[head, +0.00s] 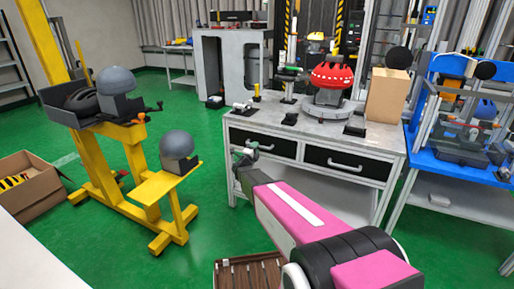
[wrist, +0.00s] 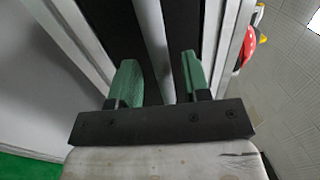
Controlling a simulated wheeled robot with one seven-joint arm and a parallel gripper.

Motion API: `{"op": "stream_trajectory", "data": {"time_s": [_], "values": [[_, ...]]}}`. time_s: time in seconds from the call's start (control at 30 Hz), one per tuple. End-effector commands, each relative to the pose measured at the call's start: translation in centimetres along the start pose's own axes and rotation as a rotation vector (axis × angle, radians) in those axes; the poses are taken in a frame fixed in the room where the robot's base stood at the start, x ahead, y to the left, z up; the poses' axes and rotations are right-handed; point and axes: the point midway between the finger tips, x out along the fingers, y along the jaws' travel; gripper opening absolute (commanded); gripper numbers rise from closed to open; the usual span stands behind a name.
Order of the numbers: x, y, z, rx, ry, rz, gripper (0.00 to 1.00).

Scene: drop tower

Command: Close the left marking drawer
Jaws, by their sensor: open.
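The left marking drawer (head: 283,149) is the dark-fronted drawer on the left under the workbench top. How far it stands out is hard to tell. My gripper (head: 244,152) is in front of the left part of this drawer, and the arm hides some of the area below it. In the wrist view my gripper (wrist: 158,78) has its two green fingers apart, with nothing held between them. A pale bar (wrist: 152,35), seemingly the drawer's handle, runs against the dark front beyond the gap between the fingers. I cannot tell if they touch.
The right drawer (head: 318,157) looks shut beside it. The workbench top (head: 264,121) carries a red helmet (head: 332,72) and a cardboard box (head: 387,96). Green floor lies open between stand and bench.

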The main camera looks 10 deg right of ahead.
Motion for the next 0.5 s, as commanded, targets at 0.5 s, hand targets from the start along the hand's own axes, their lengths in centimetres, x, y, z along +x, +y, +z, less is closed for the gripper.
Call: {"op": "stream_trajectory", "data": {"time_s": [0.5], "values": [[-7.8,0.0,-0.1,0.000,0.001,0.001,0.43]]}}
